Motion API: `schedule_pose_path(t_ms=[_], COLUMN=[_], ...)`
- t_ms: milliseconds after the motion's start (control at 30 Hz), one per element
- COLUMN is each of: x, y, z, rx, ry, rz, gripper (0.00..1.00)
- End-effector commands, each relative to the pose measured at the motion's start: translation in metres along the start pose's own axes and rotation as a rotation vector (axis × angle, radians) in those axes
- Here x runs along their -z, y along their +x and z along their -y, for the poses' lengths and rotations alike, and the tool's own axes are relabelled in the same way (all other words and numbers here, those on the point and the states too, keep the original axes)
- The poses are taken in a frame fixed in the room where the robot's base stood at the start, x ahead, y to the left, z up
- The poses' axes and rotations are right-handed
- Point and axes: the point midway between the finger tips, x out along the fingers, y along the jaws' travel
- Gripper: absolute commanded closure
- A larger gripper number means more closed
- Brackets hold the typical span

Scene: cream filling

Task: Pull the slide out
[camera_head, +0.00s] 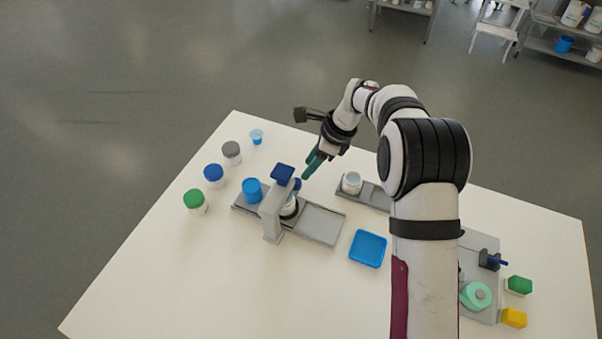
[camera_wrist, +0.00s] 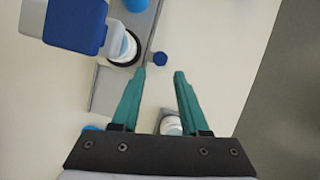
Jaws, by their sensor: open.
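The filling station is a grey stand (camera_head: 271,215) with a blue top (camera_head: 283,173) over a long grey base (camera_head: 322,224). A small blue knob (camera_head: 297,184) sticks out at the stand's far side; it appears to be the slide's handle. In the wrist view the knob (camera_wrist: 160,59) lies just beyond my fingertips, in line with the gap. My gripper (camera_head: 310,166) has teal fingers, which are apart and empty in the wrist view (camera_wrist: 160,72). A white jar (camera_head: 289,208) sits under the stand, partly hidden. The slide's body is mostly hidden.
A blue cup (camera_head: 252,190) stands at the base's left end. Lidded jars (camera_head: 214,175) stand further left. A blue tray (camera_head: 368,249) lies right of the base. A second grey base (camera_head: 375,195) holds a white jar (camera_head: 352,183). The table's front left is clear.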

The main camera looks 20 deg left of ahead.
Motion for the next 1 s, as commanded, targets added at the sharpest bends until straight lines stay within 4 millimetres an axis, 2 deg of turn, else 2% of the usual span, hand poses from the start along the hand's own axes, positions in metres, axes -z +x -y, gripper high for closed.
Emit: schedule_pose_path(t_ms=[33, 100, 300, 667, 700, 767, 933, 1000], x=[0.0, 0.0, 0.0, 0.0, 0.0, 0.0, 0.0, 0.0], y=[0.016, 0.034, 0.065, 0.072, 0.072, 0.072, 0.072, 0.072], z=[-0.001, -0.001, 0.0, 0.0, 0.0, 0.0, 0.0, 0.0], rx=[-0.004, -0.004, -0.001, 0.001, 0.001, 0.001, 0.001, 0.001], ry=[-0.002, -0.001, -0.001, -0.001, -0.001, -0.001, -0.001, -0.001], rz=[-0.002, -0.001, -0.001, -0.001, -0.001, -0.001, -0.001, -0.001], gripper=[0.56, 0.56, 0.56, 0.56, 0.57, 0.68, 0.99, 1.0])
